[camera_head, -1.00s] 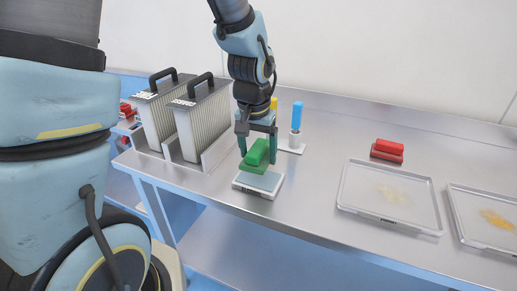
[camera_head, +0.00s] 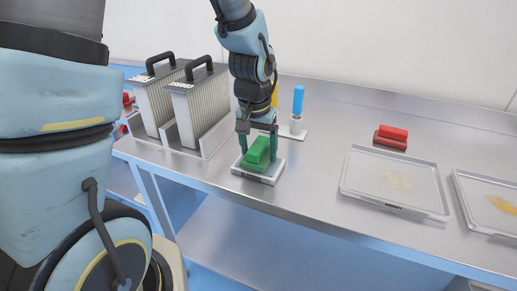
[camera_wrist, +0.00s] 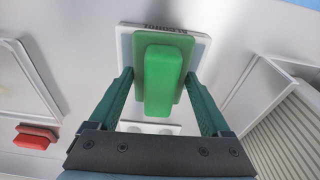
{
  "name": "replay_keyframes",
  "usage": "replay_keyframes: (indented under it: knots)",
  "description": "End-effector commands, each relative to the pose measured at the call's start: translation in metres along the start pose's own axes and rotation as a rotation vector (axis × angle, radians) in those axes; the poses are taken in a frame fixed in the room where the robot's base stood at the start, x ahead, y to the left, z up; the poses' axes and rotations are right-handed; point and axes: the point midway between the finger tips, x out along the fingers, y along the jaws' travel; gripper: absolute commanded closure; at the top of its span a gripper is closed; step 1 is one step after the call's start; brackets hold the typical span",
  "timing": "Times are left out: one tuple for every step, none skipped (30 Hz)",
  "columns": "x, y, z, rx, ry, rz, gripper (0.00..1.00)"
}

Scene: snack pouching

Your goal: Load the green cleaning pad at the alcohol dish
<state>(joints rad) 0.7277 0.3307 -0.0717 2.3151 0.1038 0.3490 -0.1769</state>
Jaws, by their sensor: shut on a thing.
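The green cleaning pad (camera_head: 256,155) is a green block with a raised grip on a wider base. It is over the white alcohol dish (camera_head: 247,175) and covers most of it. In the wrist view the pad (camera_wrist: 160,75) lies across the dish (camera_wrist: 207,60), whose label reads ALCOHOL. The pad looks level on the dish, but I cannot tell how firmly it touches. My gripper (camera_head: 258,148) points down, its two dark green fingers on either side of the pad's grip, shut on it. In the wrist view my gripper (camera_wrist: 165,105) shows the grip between its fingers.
A red pad (camera_head: 391,137) lies on the bench at right, behind a tray with a yellowish stain (camera_head: 395,205). Another stained tray (camera_head: 480,225) is farther right. Two handled racks (camera_head: 200,105) stand at left. A blue-handled tool (camera_head: 298,100) stands upright behind the dish.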

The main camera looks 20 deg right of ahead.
Motion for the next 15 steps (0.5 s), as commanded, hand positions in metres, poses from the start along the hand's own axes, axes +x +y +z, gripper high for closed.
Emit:
replay_keyframes:
  knots:
    - [-0.0001, 0.0000, -0.0001, 0.000, 0.000, 0.000, 0.63]
    - [-0.0001, 0.0000, -0.0001, 0.000, 0.000, 0.000, 0.63]
    - [0.0000, 0.0000, -0.0001, 0.000, 0.000, 0.000, 0.63]
    - [0.0000, 0.0000, -0.0001, 0.000, 0.000, 0.000, 0.63]
    - [0.0002, 0.0000, -0.0001, 0.000, 0.000, 0.000, 0.63]
    - [0.0004, 0.0000, 0.0000, 0.000, 0.000, 0.000, 0.63]
    - [0.0007, 0.0000, 0.0000, 0.000, 0.000, 0.000, 0.63]
    - [0.0010, 0.0000, 0.0000, 0.000, 0.000, 0.000, 0.63]
    - [0.0014, 0.0000, 0.0001, 0.000, 0.000, 0.000, 0.63]
    - [0.0018, 0.0000, 0.0002, 0.000, 0.000, 0.000, 0.63]
    - [0.0022, 0.0000, 0.0002, 0.000, 0.000, 0.000, 0.63]
    - [0.0027, 0.0000, 0.0003, 0.000, 0.000, 0.000, 0.63]
    - [0.0030, 0.0000, 0.0003, 0.000, 0.000, 0.000, 0.63]
    - [0.0034, 0.0000, 0.0004, 0.000, 0.000, 0.000, 0.63]
    - [0.0039, 0.0000, 0.0005, 0.000, 0.000, 0.000, 0.63]
